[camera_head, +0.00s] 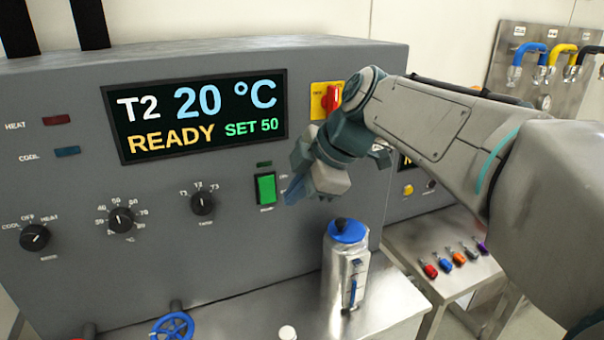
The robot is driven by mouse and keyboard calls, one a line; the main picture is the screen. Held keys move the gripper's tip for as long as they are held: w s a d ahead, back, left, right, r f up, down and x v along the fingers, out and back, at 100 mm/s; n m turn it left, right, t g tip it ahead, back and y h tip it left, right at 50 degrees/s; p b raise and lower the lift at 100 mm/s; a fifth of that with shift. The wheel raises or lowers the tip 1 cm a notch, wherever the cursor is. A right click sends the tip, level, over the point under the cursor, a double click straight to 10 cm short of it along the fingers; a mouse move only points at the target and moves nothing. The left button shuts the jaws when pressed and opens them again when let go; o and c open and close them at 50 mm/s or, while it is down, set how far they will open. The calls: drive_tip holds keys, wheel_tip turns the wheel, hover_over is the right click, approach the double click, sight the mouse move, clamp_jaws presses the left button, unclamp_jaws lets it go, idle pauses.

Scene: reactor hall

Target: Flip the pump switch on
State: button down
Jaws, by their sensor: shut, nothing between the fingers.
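The pump switch looks to be the green rocker switch (266,188) on the grey control panel (110,262). Its small label is too blurred to read for certain. A small dark green indicator (264,164) sits just above it. My gripper (292,192) is shut and empty, just right of the green switch. Its blue fingertips point down and left toward the switch. I cannot tell whether they touch it. The display (195,116) reads T2, 20 °C, READY, SET 50.
A steel canister with a blue lid (346,262) stands on the metal bench below my gripper. A red knob on a yellow plate (331,98) is above, close to my wrist. Three black dials (121,220) are at left. A blue valve wheel (172,327) is at the bottom.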

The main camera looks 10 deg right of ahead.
sight(267, 190)
drive_tip(key=w+a+f+p, duration=0.2)
drive_tip(key=w+a+f, duration=0.1)
drive_tip(key=w, duration=0.2)
drive_tip(key=shift+f, duration=0.4)
